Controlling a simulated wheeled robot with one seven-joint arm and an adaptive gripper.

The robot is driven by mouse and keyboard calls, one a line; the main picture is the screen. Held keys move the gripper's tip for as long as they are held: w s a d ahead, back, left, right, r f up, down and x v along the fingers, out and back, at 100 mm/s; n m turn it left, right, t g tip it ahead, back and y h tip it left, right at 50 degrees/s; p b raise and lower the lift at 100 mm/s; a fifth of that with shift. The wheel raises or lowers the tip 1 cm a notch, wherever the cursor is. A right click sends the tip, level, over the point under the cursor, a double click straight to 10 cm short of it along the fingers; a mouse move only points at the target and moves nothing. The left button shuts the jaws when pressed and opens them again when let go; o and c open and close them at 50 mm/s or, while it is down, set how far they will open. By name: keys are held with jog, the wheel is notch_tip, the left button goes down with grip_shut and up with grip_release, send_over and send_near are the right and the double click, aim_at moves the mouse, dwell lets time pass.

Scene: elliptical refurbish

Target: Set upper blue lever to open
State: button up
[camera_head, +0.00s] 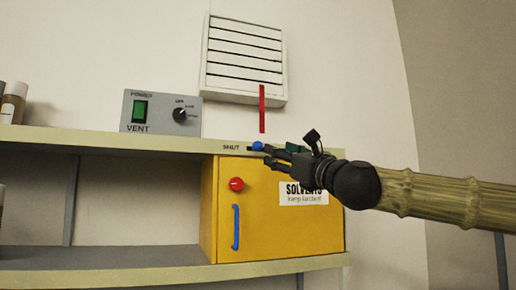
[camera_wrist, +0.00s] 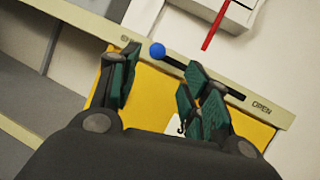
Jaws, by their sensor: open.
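The upper blue lever shows as a round blue knob (camera_head: 258,146) on the front edge of the upper shelf, next to the word SHUT. In the wrist view the blue knob (camera_wrist: 157,50) sits at the SHUT end of a dark slot (camera_wrist: 234,92) that runs toward the word OPEN. My gripper (camera_head: 268,155) reaches in from the right in the head view, close to the knob. In the wrist view my gripper (camera_wrist: 160,80) is open, with green-padded fingers on either side below the knob. I cannot tell whether a finger touches it.
Below the shelf (camera_head: 100,139) stands a yellow solvents cabinet (camera_head: 270,230) with a red knob (camera_head: 236,184) and a blue handle (camera_head: 236,228). A vent control box (camera_head: 160,111) stands on the shelf. A red strip (camera_head: 262,108) hangs from the wall vent (camera_head: 244,58) above the lever.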

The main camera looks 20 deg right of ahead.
aim_at(261, 148)
jog(key=p+x, duration=0.4)
jog(key=x, duration=0.6)
jog(key=shift+w+a, duration=0.2)
jog(key=shift+w, duration=0.1)
grip_shut()
